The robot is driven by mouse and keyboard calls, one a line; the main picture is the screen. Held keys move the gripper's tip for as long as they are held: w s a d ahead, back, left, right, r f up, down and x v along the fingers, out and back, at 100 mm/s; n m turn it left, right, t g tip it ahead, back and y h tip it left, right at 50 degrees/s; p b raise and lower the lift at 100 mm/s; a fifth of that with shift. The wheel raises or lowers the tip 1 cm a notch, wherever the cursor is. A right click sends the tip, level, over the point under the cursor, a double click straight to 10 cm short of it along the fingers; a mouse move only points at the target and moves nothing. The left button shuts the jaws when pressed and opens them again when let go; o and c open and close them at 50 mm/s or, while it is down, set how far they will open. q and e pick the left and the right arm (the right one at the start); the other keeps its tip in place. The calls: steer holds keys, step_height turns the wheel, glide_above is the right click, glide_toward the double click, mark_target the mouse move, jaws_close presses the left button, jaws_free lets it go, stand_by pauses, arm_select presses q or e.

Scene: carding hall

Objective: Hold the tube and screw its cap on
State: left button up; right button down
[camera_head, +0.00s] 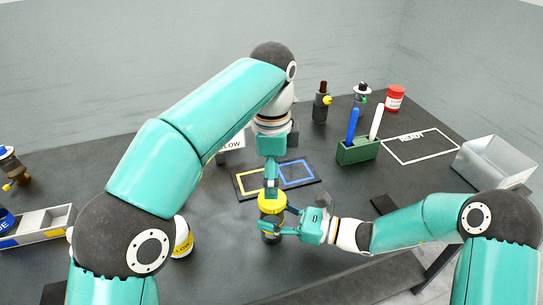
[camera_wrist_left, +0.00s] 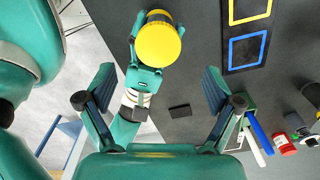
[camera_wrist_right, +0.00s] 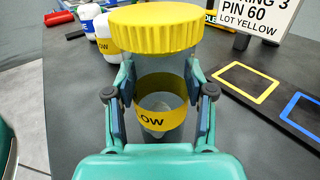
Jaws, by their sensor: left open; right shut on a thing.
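The tube (camera_wrist_right: 160,68) is grey and see-through, with a yellow band reading "OW" (camera_wrist_right: 160,118). It stands upright, and my right gripper (camera_wrist_right: 159,82) is shut on its sides below the cap. The ribbed yellow cap (camera_wrist_right: 155,28) sits on top of the tube; whether it is threaded on cannot be told. The cap also shows in the head view (camera_head: 271,203) and the left wrist view (camera_wrist_left: 157,43). My left gripper (camera_wrist_left: 158,82) is open and empty, pointing down above the cap. In the head view its fingers partly overlap the cap.
A dark board with a yellow square (camera_head: 250,182) and a blue square (camera_head: 296,172) lies behind the tube. A green rack (camera_head: 358,151) holds blue and white sticks. A red jar (camera_head: 395,98) and metal bin (camera_head: 495,160) are right. A yellow-labelled white container (camera_head: 183,238) stands left.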

arm_select(q)
steer(key=shift+r, duration=2.4)
arm_select(e)
steer(key=shift+c, duration=1.6)
jaws_free()
steer(key=v, duration=1.1)
steer(key=shift+d, duration=0.15)
steer(key=shift+s+d, duration=0.15)
steer(key=shift+d, duration=0.2)
